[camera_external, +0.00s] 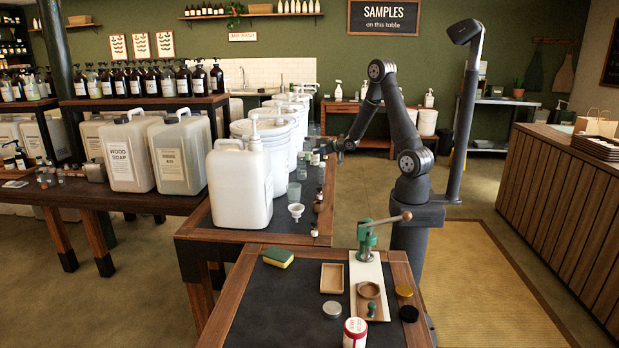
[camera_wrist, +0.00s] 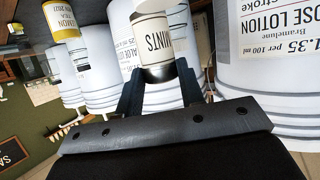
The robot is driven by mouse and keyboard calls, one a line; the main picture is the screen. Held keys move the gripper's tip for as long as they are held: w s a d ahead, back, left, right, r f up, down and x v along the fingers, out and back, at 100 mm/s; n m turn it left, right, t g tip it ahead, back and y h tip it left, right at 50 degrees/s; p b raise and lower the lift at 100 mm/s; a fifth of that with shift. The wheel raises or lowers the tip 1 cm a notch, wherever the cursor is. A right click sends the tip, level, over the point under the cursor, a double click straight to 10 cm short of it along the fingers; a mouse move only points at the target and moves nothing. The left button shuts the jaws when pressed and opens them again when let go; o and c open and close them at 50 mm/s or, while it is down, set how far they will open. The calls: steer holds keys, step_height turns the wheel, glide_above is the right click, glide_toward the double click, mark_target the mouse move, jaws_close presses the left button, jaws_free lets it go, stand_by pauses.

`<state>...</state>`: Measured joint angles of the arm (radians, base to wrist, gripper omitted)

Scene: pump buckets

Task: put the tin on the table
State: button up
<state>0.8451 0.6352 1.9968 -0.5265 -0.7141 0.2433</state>
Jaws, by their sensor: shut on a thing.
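The tin (camera_wrist: 156,38), a small round one with a cream label reading MINTS, is between the two dark fingers of my gripper (camera_wrist: 158,75) in the wrist view. The fingers are shut on its sides. In the external view my gripper (camera_external: 336,147) is low at the far part of the long dark table (camera_external: 285,225), beside the row of white buckets. The tin is too small there to tell apart from the little jars. Whether it touches the table cannot be told.
Large white buckets (camera_external: 272,140) and a pump jug (camera_external: 240,190) line the table's left side. Small jars (camera_external: 302,168), a glass (camera_external: 294,192) and a white funnel (camera_external: 296,210) stand near my gripper.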

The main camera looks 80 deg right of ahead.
steer(key=s+d+m+g+h, duration=0.2)
steer(key=s+d+m+h, duration=0.1)
steer(key=s+d, duration=0.85)
steer(key=shift+w+a+f, duration=0.3)
steer(key=shift+w+f, duration=1.5)
steer(key=shift+w, duration=0.15)
steer(key=shift+w+a+f, duration=0.25)
steer(key=shift+w+f, duration=1.6)
steer(key=shift+w, duration=0.15)
steer(key=shift+w+a+f, duration=0.3)
steer(key=shift+w+f, duration=1.5)
steer(key=shift+w, duration=0.15)
steer(key=shift+f, duration=0.1)
steer(key=o, duration=1)
